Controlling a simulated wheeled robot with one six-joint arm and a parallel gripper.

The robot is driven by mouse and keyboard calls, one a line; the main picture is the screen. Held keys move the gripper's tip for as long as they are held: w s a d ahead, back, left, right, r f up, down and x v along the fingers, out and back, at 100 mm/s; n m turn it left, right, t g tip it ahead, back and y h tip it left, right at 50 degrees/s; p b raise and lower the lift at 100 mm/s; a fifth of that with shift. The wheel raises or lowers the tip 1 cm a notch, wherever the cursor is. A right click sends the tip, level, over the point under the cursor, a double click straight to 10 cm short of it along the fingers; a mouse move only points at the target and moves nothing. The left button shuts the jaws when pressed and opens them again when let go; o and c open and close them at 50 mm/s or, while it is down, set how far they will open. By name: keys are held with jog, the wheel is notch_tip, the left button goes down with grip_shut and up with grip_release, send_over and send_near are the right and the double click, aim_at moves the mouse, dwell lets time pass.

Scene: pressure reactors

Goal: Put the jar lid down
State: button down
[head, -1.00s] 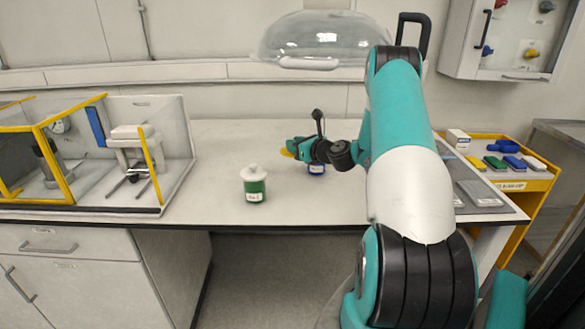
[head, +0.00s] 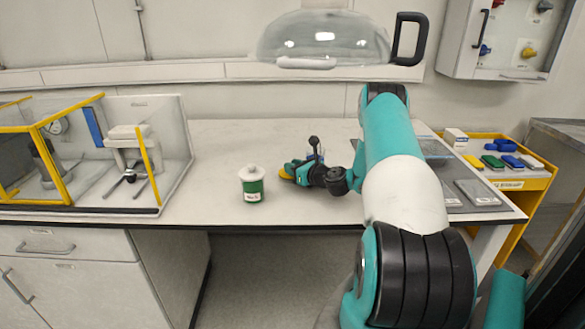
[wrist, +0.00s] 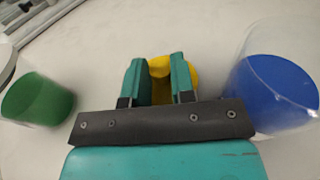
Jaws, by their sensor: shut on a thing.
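The yellow jar lid (head: 285,173) is at the tip of my gripper (head: 294,170), low over the white counter. In the wrist view my gripper (wrist: 158,62) is shut on the lid (wrist: 161,70), with a teal finger on each side. I cannot tell whether the lid touches the counter. A clear jar with blue contents (wrist: 272,90) stands to the right in the wrist view, with no lid visible on it. In the head view it is mostly hidden behind my gripper.
A green jar with a white knobbed lid (head: 253,188) stands left of my gripper. The white counter (head: 225,150) is clear behind it. A yellow-framed enclosure (head: 66,160) stands at the left, and a yellow tray cart (head: 535,185) at the right.

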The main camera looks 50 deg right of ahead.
jog(key=shift+f, duration=0.25)
jog(key=c, duration=1)
grip_release()
jog(key=shift+o, duration=0.2)
jog(key=shift+r, duration=0.1)
